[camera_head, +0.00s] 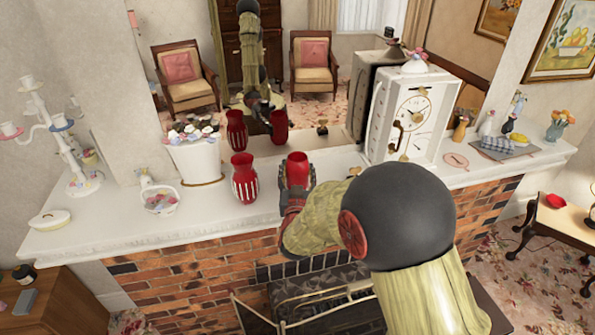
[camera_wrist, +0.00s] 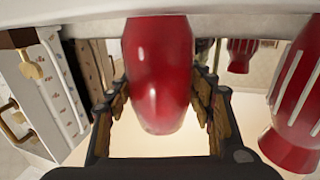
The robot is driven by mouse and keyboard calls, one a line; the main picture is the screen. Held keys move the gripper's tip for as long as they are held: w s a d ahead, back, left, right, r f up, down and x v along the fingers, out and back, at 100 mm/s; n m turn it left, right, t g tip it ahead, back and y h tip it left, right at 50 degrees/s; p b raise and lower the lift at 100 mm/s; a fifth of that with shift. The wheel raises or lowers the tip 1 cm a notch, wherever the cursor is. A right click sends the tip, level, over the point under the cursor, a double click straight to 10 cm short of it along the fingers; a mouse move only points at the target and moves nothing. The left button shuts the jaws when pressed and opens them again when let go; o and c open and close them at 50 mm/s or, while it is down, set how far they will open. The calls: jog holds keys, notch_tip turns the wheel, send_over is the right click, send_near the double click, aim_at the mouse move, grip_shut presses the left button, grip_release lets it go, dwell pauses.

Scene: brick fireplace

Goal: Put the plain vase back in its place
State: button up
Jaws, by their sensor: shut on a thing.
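The plain red vase (camera_head: 298,168) is upright over the mantel, between the striped vase and the clock. My gripper (camera_head: 300,190) is shut on it. In the wrist view, which looks upside down, the plain vase (camera_wrist: 160,70) sits between the two fingers. Its foot is close to the white mantel (camera_wrist: 90,18); I cannot tell whether it touches. The red vase with white stripes (camera_head: 245,180) stands on the mantel (camera_head: 222,213) to the left, apart from my gripper. It also shows at the right of the wrist view (camera_wrist: 295,105).
A mirror behind the mantel reflects both vases. A white flower pot (camera_head: 195,160) and a small basket (camera_head: 160,200) stand left; a white clock (camera_head: 412,115) stands right. A small gold-coloured object (camera_head: 355,172) is near the clock. Bare mantel lies around the striped vase.

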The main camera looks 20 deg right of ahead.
jog(key=o, duration=1)
jog(key=shift+f, duration=0.15)
jog(key=o, duration=0.5)
jog(key=shift+s+r, duration=0.1)
jog(key=shift+r, duration=0.15)
jog(key=s+a+r+n+g+y+b, duration=0.1)
jog(key=s+a+r+g+y, duration=0.15)
jog(key=s, duration=0.65)
jog(key=s+a+r+n+g+y, duration=0.2)
jog(key=s+a+g+y, duration=0.15)
jog(key=s, duration=0.55)
jog(key=s+d+g, duration=0.2)
jog(key=s, duration=0.5)
jog(key=s+d+g+h, duration=0.1)
jog(key=s+d+g, duration=0.1)
jog(key=s, duration=0.6)
jog(key=s+d+g, duration=0.1)
jog(key=s+d, duration=0.1)
jog(key=s, duration=0.5)
jog(key=shift+s+g, duration=0.35)
jog(key=shift+g, duration=0.05)
